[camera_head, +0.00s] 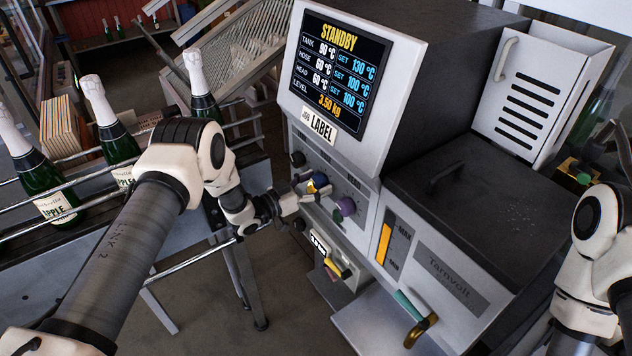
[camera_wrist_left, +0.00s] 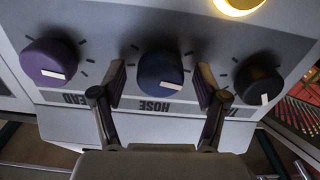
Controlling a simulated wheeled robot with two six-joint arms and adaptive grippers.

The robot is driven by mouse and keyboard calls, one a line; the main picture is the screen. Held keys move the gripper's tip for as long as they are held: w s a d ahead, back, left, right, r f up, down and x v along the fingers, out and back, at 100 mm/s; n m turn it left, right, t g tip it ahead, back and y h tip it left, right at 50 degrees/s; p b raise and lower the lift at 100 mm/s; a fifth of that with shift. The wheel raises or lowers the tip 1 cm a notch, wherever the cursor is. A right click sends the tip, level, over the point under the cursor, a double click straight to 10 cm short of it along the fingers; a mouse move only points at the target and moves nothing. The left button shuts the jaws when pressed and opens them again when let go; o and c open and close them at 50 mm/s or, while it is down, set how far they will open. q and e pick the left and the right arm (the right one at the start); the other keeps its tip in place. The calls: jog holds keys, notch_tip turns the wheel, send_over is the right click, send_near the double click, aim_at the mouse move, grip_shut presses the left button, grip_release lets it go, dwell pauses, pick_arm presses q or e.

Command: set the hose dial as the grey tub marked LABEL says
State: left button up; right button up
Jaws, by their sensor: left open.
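The blue hose dial (camera_head: 320,181) is the middle of three dials on the white machine's front. The screen (camera_head: 338,68) reads STANDBY, with hose 60 °C and set 100 °C. A plate below it reads JOB LABEL (camera_head: 318,125). I see no grey tub marked LABEL.
A black dial (camera_head: 298,159) and a purple dial (camera_head: 347,207) flank the hose dial closely. A green-handled brass valve (camera_head: 420,331) sticks out lower right. Green bottles (camera_head: 42,178) stand behind rails at left. My right arm is at the right edge.

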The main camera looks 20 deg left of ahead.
pick_arm(q)
jog(key=shift+s+a, duration=0.1)
jog(key=shift+c, duration=1.3)
jog(key=c, duration=0.9)
jog(key=m+b, duration=0.3)
jog(key=m, duration=0.1)
jog(key=shift+f, duration=0.15)
jog(key=shift+m+b, duration=1.2)
jog(key=shift+m, duration=0.7)
jog(key=o, duration=1.2)
jog(key=shift+c, duration=0.2)
